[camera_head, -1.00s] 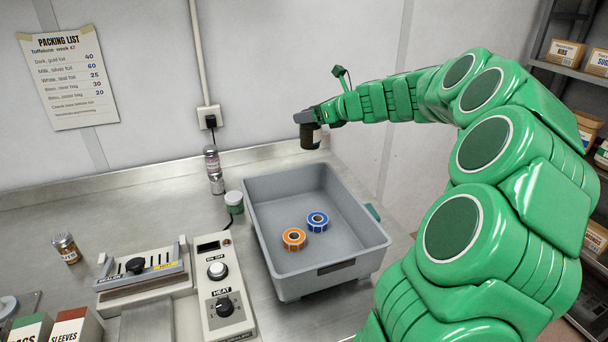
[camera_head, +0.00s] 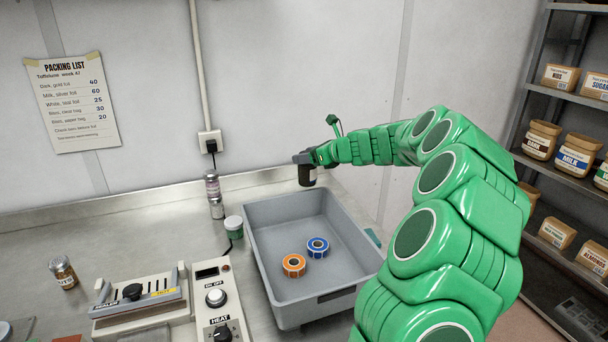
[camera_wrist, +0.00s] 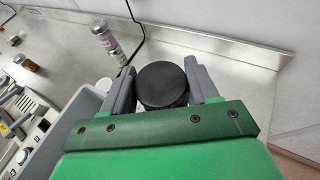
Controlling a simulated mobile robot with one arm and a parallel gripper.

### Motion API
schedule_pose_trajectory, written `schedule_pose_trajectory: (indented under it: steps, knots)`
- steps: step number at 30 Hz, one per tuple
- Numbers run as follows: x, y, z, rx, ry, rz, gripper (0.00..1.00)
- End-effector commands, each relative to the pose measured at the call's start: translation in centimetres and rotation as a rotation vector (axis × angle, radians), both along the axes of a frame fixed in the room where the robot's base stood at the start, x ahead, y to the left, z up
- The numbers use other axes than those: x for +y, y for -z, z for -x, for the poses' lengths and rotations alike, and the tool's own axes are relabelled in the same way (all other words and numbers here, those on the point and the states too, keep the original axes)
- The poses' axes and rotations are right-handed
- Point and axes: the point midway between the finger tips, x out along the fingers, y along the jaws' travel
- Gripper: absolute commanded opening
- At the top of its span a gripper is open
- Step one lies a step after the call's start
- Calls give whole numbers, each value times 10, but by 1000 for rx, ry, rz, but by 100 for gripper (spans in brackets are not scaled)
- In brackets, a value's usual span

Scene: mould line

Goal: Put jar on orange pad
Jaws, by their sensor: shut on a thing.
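A dark jar (camera_head: 308,175) with a black lid is held upright in my gripper (camera_head: 308,162), above the far rim of a grey bin. In the wrist view, the jar's round black lid (camera_wrist: 161,85) sits between the two grey fingers of my gripper (camera_wrist: 162,88), which are shut on it. The jar is in the air, apart from the worktop. I cannot make out an orange pad in either view. The orange thing I see is a tape roll (camera_head: 293,265) lying in the bin.
The grey bin (camera_head: 265,300) also holds a blue roll (camera_head: 318,247). An amber-coloured jar (camera_head: 63,272) stands far left. The metal worktop (camera_head: 120,240) is clear behind the sealer.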

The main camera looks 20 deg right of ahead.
Motion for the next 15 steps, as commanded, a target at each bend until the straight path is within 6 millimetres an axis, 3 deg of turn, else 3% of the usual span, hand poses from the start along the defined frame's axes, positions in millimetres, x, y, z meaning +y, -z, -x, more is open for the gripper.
schedule_pose_trajectory:
  steps: [8,15]
  knots:
    - [-7,16,-30,2,1,1,19]
    - [-12,42,-50,2,3,1,19]
